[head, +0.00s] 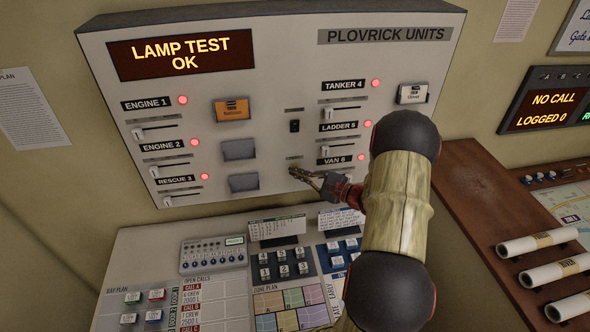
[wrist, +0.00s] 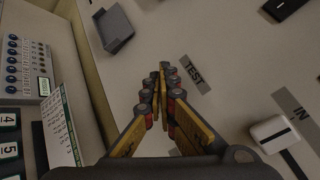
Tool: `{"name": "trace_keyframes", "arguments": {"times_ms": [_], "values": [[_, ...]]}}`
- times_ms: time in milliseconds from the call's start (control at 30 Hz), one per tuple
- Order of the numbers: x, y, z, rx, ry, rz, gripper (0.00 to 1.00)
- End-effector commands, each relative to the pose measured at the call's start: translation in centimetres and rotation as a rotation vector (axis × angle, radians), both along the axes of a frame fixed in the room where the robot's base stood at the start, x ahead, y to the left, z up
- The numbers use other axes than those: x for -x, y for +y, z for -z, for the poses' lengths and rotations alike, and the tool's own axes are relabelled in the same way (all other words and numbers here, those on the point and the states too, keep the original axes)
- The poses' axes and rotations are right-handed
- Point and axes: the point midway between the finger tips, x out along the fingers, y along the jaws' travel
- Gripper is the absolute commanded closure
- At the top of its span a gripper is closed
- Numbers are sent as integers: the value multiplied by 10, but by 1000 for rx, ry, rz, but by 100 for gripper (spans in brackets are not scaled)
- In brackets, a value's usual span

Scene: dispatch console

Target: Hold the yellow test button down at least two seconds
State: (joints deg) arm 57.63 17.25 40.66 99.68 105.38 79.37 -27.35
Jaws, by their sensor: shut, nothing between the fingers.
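My gripper (head: 304,174) is shut and empty, its fingertips at the upright panel just below a small label. In the wrist view my gripper (wrist: 162,70) points at the panel, with the TEST label (wrist: 195,74) right beside the fingertips. The yellow test button itself is hidden behind the fingertips, so I cannot see how far it is pressed. The display (head: 180,53) on the panel reads "LAMP TEST OK". Red lamps (head: 183,100) beside the unit names are lit.
A black switch (head: 294,126) sits above the fingertips. Below is a desk with a keypad (head: 288,265) and a small card stand (head: 276,228). Rolled papers (head: 537,243) lie at right.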

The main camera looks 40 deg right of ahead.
Motion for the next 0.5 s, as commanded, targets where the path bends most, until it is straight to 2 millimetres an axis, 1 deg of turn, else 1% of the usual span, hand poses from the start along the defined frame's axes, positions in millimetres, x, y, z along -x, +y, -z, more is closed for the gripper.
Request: {"name": "trace_keyframes", "arguments": {"times_ms": [300,500], "values": [[12,7,0,0,0,0,100],[12,8,0,0,0,0,100]]}}
